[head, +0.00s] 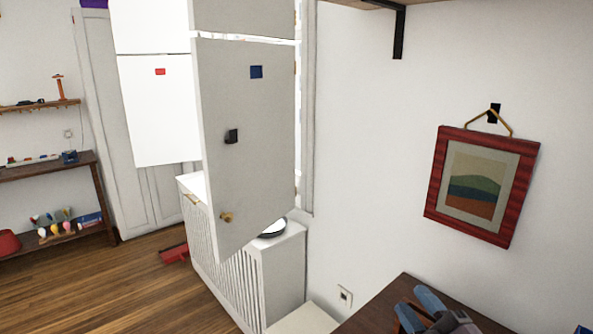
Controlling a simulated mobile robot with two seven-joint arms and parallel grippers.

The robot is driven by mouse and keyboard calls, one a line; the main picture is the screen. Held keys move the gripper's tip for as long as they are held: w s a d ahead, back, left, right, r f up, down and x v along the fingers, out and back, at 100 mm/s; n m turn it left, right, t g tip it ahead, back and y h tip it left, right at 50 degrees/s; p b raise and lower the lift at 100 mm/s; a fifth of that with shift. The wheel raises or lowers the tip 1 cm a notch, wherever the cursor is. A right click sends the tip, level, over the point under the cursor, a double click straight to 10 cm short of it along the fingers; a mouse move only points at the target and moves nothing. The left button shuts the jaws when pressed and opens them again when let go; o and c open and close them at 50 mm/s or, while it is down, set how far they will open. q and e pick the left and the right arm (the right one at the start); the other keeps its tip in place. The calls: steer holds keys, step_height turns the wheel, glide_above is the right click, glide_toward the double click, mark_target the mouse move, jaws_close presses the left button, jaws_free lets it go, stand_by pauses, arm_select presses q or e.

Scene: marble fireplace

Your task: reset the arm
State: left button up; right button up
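My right gripper (418,308) is at the bottom right edge of the head view, above a dark wooden surface (388,303). Its two blue-grey fingers stand apart with a gap between them, and I see nothing held in it. Most of its arm is cut off by the bottom of the picture. My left gripper and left arm are out of view.
A grey shutter-like panel (252,150) stands open above a white slatted cabinet (235,270). A red-framed picture (435,180) hangs on the right wall. Shelves (55,166) with small items stand at left. The wooden floor (140,285) at lower left is mostly clear.

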steer(key=s+d+f+m+g+h, duration=0.35)
steer(key=d+f+m+h, duration=0.25)
steer(key=f+m+h, duration=0.25)
steer(key=s+d+f+m+g, duration=0.1)
steer(key=s+f+m+g, duration=0.45)
steer(key=s, duration=0.55)
steer(key=s+d+f+m+g, duration=0.2)
steer(key=s+f+g, duration=0.5)
steer(key=s+f, duration=0.25)
steer(key=w+f+t, duration=0.6)
steer(key=f+t, duration=0.1)
steer(key=f, duration=0.2)
steer(key=shift+a+f+n+t+y, duration=0.2)
steer(key=shift+n+t+y, duration=0.2)
steer(key=shift+y, duration=0.05)
